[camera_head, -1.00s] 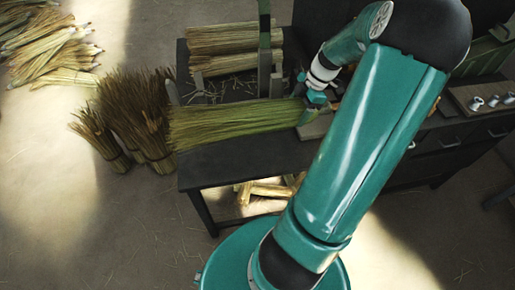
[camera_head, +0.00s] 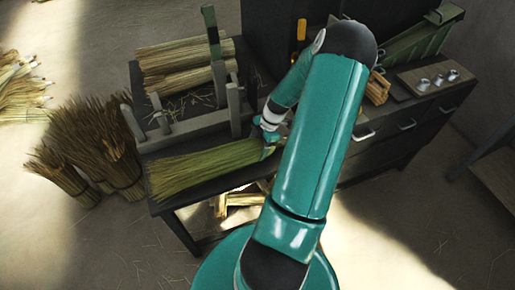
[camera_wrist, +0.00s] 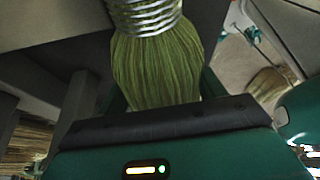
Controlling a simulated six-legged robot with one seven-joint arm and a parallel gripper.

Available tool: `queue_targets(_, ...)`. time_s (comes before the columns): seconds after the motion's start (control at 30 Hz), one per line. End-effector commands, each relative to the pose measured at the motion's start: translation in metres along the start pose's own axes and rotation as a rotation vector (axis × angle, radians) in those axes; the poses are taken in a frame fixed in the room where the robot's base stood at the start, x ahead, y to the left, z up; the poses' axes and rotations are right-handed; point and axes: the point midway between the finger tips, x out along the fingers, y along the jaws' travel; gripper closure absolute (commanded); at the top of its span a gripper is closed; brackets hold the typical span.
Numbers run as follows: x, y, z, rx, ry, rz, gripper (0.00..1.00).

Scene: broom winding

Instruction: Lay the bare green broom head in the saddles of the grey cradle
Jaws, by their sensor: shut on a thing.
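The green broom head (camera_head: 205,168) lies roughly level in my gripper (camera_head: 268,149), its fanned bristles pointing left in the head view. My gripper is shut on its narrow right end. In the wrist view the broom head (camera_wrist: 158,65) runs up from the jaws, with silvery rings around it at the top edge. The grey cradle (camera_head: 190,128), a bar with upright posts, stands on the bench just behind the broom head. The broom head appears in front of the cradle, outside its saddles. Its height over the bench is hard to tell. Grey posts (camera_wrist: 75,100) show left in the wrist view.
Straw bundles (camera_head: 185,60) lie at the back of the dark bench (camera_head: 165,205). Dark bristle bundles (camera_head: 90,150) stand on the floor at left. A board with small metal cups (camera_head: 437,80) is at right.

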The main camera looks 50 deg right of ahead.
Motion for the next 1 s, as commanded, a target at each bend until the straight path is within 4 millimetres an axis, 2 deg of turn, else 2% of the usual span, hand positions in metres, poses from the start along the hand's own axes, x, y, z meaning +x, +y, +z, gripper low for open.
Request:
queue_targets(0.1,0.012,0.0,0.004,-0.001,0.001,-0.001,0.65)
queue_targets(0.37,0.012,0.0,0.005,-0.001,0.0,0.0,0.65)
queue_targets(0.4,0.013,0.0,0.005,-0.001,0.0,0.0,0.28)
queue_targets(0.5,0.012,0.0,0.005,-0.001,0.0,0.0,0.1)
queue_targets(0.87,0.016,0.0,0.006,-0.001,0.0,-0.001,0.1)
queue_targets(1.0,-0.004,0.001,0.007,0.001,-0.003,0.002,0.1)
